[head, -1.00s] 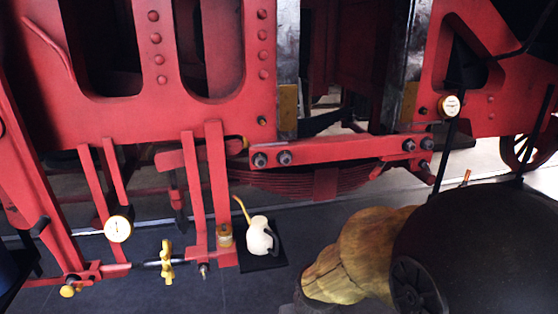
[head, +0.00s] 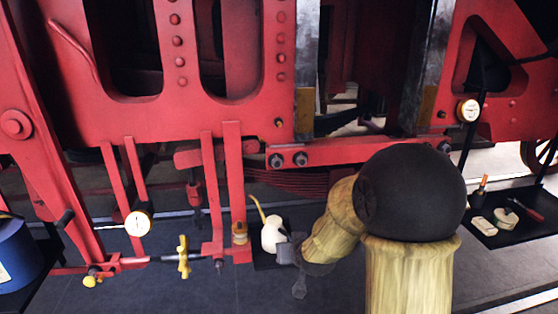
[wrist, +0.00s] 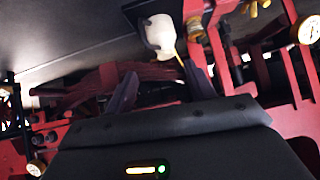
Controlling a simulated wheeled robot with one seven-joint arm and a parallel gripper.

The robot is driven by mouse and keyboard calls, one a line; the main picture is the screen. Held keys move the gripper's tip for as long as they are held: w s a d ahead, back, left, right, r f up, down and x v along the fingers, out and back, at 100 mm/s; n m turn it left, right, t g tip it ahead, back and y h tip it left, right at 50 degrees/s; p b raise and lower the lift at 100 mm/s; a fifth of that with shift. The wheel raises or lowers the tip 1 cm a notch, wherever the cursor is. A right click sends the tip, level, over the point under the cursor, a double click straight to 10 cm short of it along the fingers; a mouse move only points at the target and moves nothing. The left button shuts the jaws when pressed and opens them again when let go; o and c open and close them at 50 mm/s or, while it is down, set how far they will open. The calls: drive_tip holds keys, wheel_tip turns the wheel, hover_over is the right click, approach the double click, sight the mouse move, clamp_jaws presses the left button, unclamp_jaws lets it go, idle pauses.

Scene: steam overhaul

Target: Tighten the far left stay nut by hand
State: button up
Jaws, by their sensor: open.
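A red horizontal stay bar (head: 340,153) runs across the locomotive frame in the head view. Two dark nuts sit at its left end: the far left stay nut (head: 276,161) and another just right of it (head: 300,158). A dark nut also shows at the right end (head: 443,147), partly behind my arm. My gripper (head: 291,262) is below and in front of the left nuts, beside the white oil can, and apart from the nuts. In the wrist view its two dark fingers (wrist: 158,70) are spread with nothing between them. I cannot make out the far left nut there.
A blue container (head: 15,255) is at far left. A tool tray (head: 518,222) lies at right.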

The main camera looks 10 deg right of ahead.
sight(278, 163)
drive_tip(key=w+r+m+t+p, duration=0.1)
drive_tip(key=w+r+t, duration=0.3)
drive_tip(key=w, duration=0.2)
drive_tip(key=w+d+r+m+t+p, duration=0.1)
drive_tip(key=w+r+t+p, duration=0.1)
drive_tip(key=w+r+t, duration=0.2)
drive_tip(key=w+r, duration=0.1)
drive_tip(key=w, duration=0.2)
drive_tip(key=shift+h, duration=0.3)
drive_tip(key=shift+d, duration=0.1)
drive_tip(key=shift+w, duration=0.1)
drive_tip(key=w+p, duration=0.7)
drive_tip(key=w, duration=0.8)
drive_tip(key=shift+w, duration=0.2)
drive_tip(key=shift+w+p, duration=0.4)
drive_tip(key=shift+w, duration=0.6)
drive_tip(key=shift+c, duration=0.2)
drive_tip(key=shift+m, duration=0.3)
drive_tip(key=c, duration=0.9)
